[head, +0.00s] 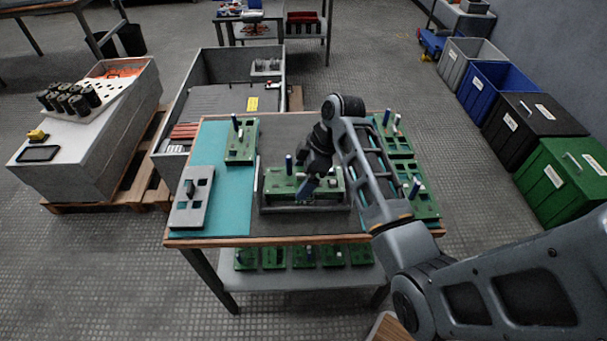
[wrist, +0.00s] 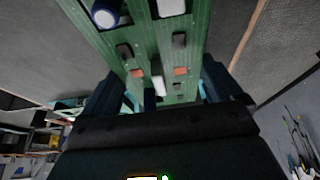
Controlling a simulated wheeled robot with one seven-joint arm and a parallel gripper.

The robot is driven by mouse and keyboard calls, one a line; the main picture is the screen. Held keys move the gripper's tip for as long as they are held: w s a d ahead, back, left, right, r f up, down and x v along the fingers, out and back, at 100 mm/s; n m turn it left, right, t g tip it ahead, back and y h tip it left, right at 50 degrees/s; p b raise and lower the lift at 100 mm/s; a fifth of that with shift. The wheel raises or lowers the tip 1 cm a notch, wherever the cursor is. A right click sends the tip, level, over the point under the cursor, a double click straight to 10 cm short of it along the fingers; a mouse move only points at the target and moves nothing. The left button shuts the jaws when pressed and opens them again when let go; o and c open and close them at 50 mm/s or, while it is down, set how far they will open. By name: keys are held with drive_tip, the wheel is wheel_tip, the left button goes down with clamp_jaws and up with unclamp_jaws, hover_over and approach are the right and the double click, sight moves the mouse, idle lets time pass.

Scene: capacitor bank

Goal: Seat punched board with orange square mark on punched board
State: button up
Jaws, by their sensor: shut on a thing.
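My gripper (head: 308,188) is at the grey frame (head: 262,190) in the middle of the table. In the wrist view my gripper (wrist: 168,88) is shut on a green punched board (wrist: 160,42), with a finger at each side. This board has small orange square marks (wrist: 180,71), dark square holes, a blue cylinder and white blocks. In the head view a green board (head: 280,182) shows within the frame, partly hidden by my gripper; it looks like the held one. I cannot tell whether it rests on another board there.
A grey punched board (head: 187,211) lies on the teal mat at left. Other green boards stand behind left (head: 240,148) and along the right (head: 424,202), partly behind my arm. More boards sit on the lower shelf (head: 305,257). The mat between grey board and frame (head: 232,205) is clear.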

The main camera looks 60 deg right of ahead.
drive_tip(key=o, duration=0.8)
drive_tip(key=v, duration=0.7)
drive_tip(key=shift+s+r, duration=0.15)
drive_tip(key=shift+r, duration=0.2)
